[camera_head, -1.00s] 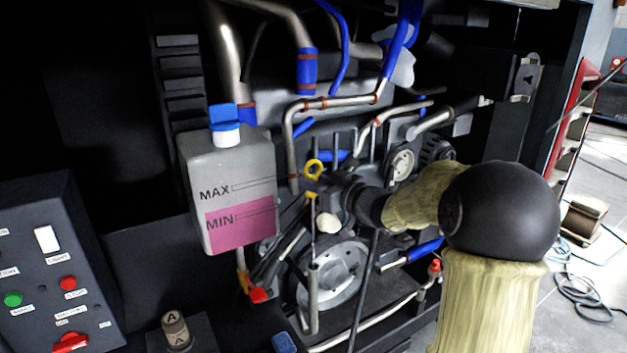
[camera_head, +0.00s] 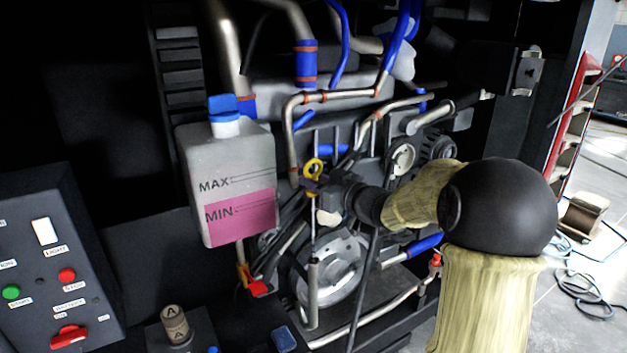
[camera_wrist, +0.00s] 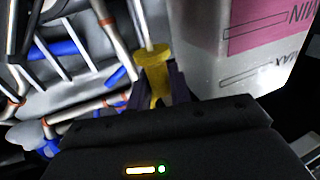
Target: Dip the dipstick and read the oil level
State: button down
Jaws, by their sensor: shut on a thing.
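The dipstick has a yellow ring handle (camera_head: 314,166) and a thin, nearly upright rod (camera_head: 313,235). My gripper (camera_head: 317,188) is shut on the handle, which also shows between the dark fingers in the wrist view (camera_wrist: 153,62). The rod's lower end meets the mouth of a grey upright tube (camera_head: 313,290) in the head view. I cannot tell how far the rod is inside it. Any oil mark on the rod is too small to read.
A translucent tank (camera_head: 228,165) with pink fluid and MAX and MIN marks stands left of the dipstick. Pipes, hoses and a round pulley (camera_head: 340,268) crowd the bay. A control panel (camera_head: 60,265) is at the lower left. A pale lump (camera_head: 328,216) sits beside the rod.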

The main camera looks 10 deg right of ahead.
notch_tip(320, 180, down, 7)
jog(key=b, duration=0.4)
jog(key=shift+f+b, duration=0.15)
jog(key=shift+b, duration=0.2)
dwell(0.8)
dwell(0.5)
notch_tip(320, 180, down, 8)
jog(key=b, duration=0.5)
dwell(1.2)
jog(key=shift+f+b, duration=2.15)
jog(key=shift+f, duration=0.75)
dwell(0.7)
